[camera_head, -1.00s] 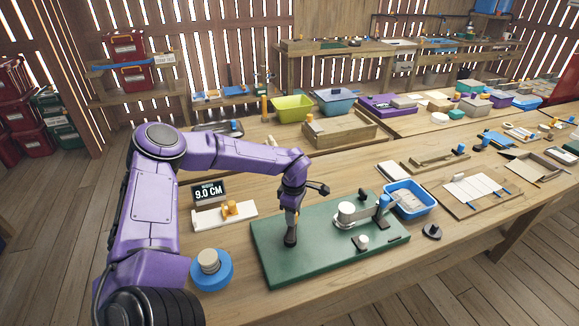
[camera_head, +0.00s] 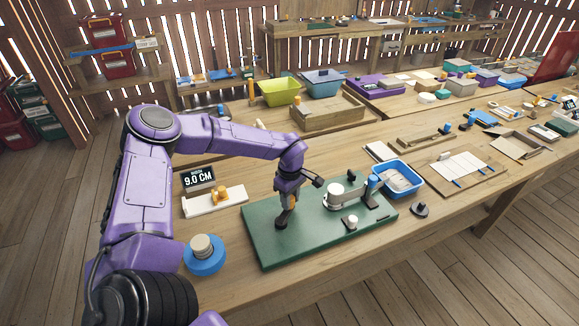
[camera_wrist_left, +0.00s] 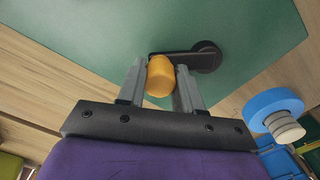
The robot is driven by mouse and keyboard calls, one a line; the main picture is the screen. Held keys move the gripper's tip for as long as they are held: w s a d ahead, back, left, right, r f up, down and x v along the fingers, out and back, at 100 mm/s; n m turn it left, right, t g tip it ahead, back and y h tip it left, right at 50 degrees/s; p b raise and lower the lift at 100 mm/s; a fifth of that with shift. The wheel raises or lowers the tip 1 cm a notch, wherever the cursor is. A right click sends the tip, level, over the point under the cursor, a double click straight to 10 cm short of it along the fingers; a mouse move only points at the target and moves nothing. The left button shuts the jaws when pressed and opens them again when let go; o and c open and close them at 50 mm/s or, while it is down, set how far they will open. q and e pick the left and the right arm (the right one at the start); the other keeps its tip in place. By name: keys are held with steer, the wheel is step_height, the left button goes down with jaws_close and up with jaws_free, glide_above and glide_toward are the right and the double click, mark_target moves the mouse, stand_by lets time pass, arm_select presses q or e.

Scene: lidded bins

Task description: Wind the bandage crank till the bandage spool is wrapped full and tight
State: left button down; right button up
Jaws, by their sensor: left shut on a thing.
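My left gripper (camera_head: 289,200) is shut on the orange crank knob (camera_head: 292,201), at the left part of the green board (camera_head: 310,243). In the left wrist view the knob (camera_wrist_left: 160,77) sits between both fingers (camera_wrist_left: 160,88). A black crank arm (camera_wrist_left: 178,55) joins it to a round black pivot (camera_wrist_left: 207,57), whose base (camera_head: 281,223) stands on the board. The white bandage spool (camera_head: 335,190) stands upright on the board's right part. A pale strip (camera_head: 351,198) runs from beside it toward a blue post (camera_head: 373,183). How tight the wrap is cannot be told. My right gripper is out of view.
A display reading 9.0 CM (camera_head: 199,178) and a white tray with an orange piece (camera_head: 215,201) stand behind the board's left. A blue round piece (camera_head: 205,257) lies at its left. A blue bin (camera_head: 402,179) stands close at its right. A black knob (camera_head: 419,209) lies nearby.

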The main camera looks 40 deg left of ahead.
arm_select(q)
steer(key=shift+d, duration=0.1)
steer(key=c, duration=0.7)
jaws_free()
steer(key=shift+c, duration=0.2)
steer(key=shift+r, duration=0.15)
step_height(320, 180, up, 10)
steer(key=b, duration=0.1)
steer(key=shift+r, duration=0.15)
